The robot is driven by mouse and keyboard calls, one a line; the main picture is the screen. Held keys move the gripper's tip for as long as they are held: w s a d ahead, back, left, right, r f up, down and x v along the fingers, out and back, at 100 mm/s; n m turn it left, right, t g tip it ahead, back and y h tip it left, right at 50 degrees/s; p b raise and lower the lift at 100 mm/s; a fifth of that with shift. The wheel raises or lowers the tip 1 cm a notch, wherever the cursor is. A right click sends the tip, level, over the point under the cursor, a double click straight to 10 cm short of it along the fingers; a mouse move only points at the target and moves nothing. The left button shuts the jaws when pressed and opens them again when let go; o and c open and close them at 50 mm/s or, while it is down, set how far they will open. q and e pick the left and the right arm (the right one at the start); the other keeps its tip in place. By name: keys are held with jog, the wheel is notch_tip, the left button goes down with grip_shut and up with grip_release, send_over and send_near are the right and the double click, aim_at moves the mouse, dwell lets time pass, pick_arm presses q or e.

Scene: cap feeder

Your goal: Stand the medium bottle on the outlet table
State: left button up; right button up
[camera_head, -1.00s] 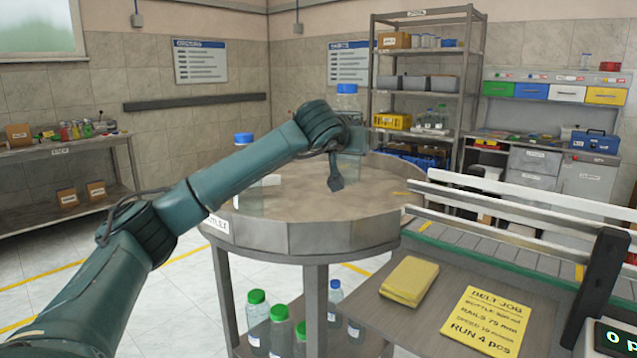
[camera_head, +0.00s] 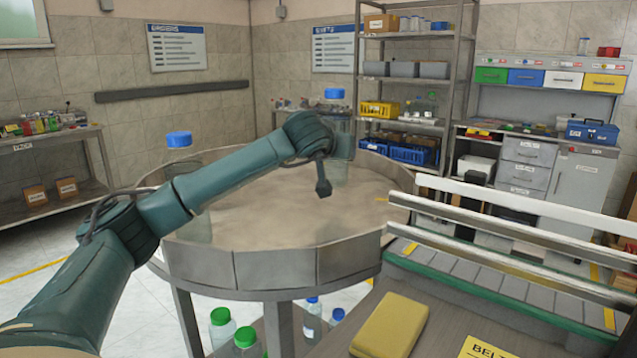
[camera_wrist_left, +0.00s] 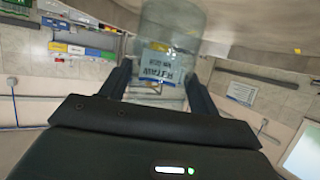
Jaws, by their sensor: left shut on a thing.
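My left gripper (camera_head: 338,142) is shut on a clear bottle with a blue cap (camera_head: 335,94), over the far part of the round outlet table (camera_head: 285,268). The bottle looks upright; my wrist hides part of its body. In the left wrist view, the clear bottle (camera_wrist_left: 168,35) with a printed label sits between the two dark fingers of the gripper (camera_wrist_left: 160,80). I cannot tell whether its base touches the table top. Another blue-capped bottle (camera_head: 179,140) stands at the table's left side, partly behind my arm. My right gripper is not in view.
A conveyor with rails (camera_head: 500,240) adjoins the table on the right. A yellow sponge-like block (camera_head: 390,325) lies on the near bench. Several capped bottles (camera_head: 222,327) stand below the table. The table top's middle is clear beneath my arm.

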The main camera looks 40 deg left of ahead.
aim_at(329, 177)
pick_arm(q)
notch_tip(329, 177, down, 2)
jog(key=shift+f, duration=0.15)
notch_tip(329, 177, down, 3)
jog(key=shift+f, duration=0.1)
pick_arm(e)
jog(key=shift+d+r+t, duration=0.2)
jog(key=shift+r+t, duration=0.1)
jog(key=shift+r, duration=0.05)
pick_arm(q)
jog(key=shift+f+b, duration=0.1)
jog(key=shift+b, duration=0.25)
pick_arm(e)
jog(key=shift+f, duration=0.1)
pick_arm(q)
jog(key=o, duration=1.4)
jog(key=shift+f, duration=0.1)
jog(key=shift+c, duration=0.2)
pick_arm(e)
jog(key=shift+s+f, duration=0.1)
